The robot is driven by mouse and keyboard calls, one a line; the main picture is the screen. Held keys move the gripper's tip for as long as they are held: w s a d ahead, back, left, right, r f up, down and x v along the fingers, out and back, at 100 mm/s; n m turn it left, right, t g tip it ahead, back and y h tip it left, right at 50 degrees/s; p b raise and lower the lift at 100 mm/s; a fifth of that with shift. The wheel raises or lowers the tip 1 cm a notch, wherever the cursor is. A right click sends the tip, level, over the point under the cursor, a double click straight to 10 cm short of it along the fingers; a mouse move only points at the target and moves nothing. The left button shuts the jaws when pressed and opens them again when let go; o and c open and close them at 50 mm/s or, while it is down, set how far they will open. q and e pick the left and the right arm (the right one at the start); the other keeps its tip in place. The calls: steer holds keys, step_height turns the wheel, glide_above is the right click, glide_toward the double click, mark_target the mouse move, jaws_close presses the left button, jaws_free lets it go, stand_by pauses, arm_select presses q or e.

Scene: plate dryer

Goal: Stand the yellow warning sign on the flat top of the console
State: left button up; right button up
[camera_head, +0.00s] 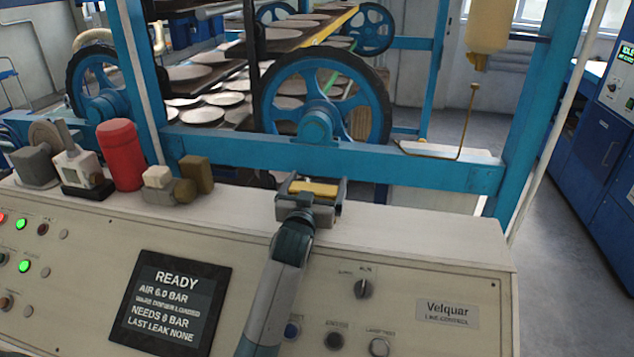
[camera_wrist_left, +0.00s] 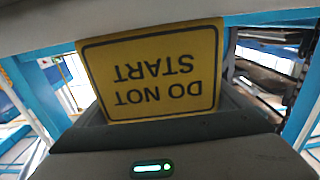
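The yellow warning sign (camera_head: 314,188) is between the fingers of my left gripper (camera_head: 311,194), over the console's flat top (camera_head: 400,225), near its back edge. In the head view only a small yellow part of it shows. In the left wrist view the sign (camera_wrist_left: 155,72) fills the middle, its black-bordered "DO NOT START" text upside down in the picture. The gripper looks shut on it. I cannot tell whether the sign's lower edge touches the console top, as the gripper hides it. My right gripper is not in view.
A red cylinder (camera_head: 121,155) and several small fittings, such as a brown block (camera_head: 197,174), stand on the top's left part. The top right of my gripper is clear. A blue frame beam (camera_head: 430,165) and a blue wheel (camera_head: 338,82) are just behind.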

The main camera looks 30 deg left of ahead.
arm_select(q)
steer(key=shift+o, duration=0.3)
steer(key=shift+r, duration=0.1)
steer(key=shift+s, duration=0.1)
steer(key=shift+s+d+b, duration=0.2)
steer(key=shift+s+b, duration=0.1)
steer(key=shift+s, duration=0.4)
steer(key=b+v, duration=0.3)
steer(key=v, duration=0.7)
steer(key=shift+s, duration=0.2)
steer(key=shift+r, duration=0.15)
